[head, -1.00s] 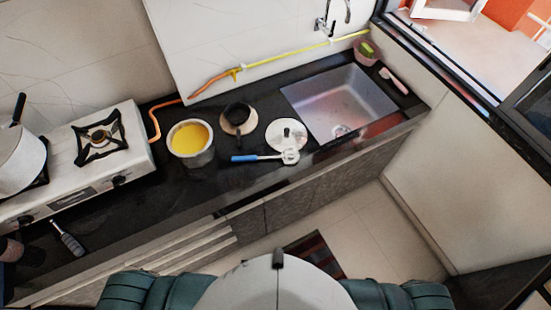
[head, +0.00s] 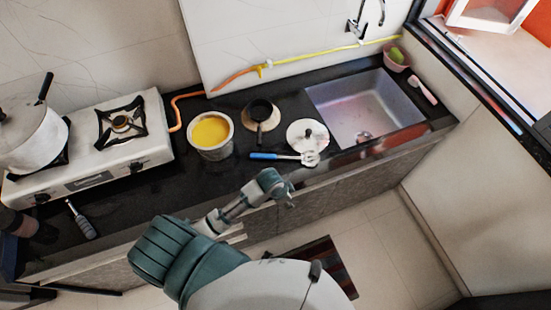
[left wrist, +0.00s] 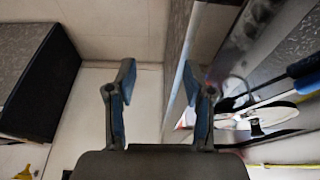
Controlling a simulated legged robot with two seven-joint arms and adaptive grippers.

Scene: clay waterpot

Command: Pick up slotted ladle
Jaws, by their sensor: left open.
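The slotted ladle lies on the dark counter near its front edge, its blue handle (head: 265,156) to the left and its pale slotted head (head: 310,159) to the right. In the left wrist view its blue handle (left wrist: 304,67) shows at the right edge. My left gripper (head: 290,201) is in front of the counter edge, nearer to me than the ladle and apart from it. In the left wrist view its two fingers (left wrist: 158,85) are spread with nothing between them. My right gripper is not in view.
A pot of yellow liquid (head: 211,153) stands left of the handle. The sink (head: 340,95) is to the right, the stove (head: 150,150) to the left.

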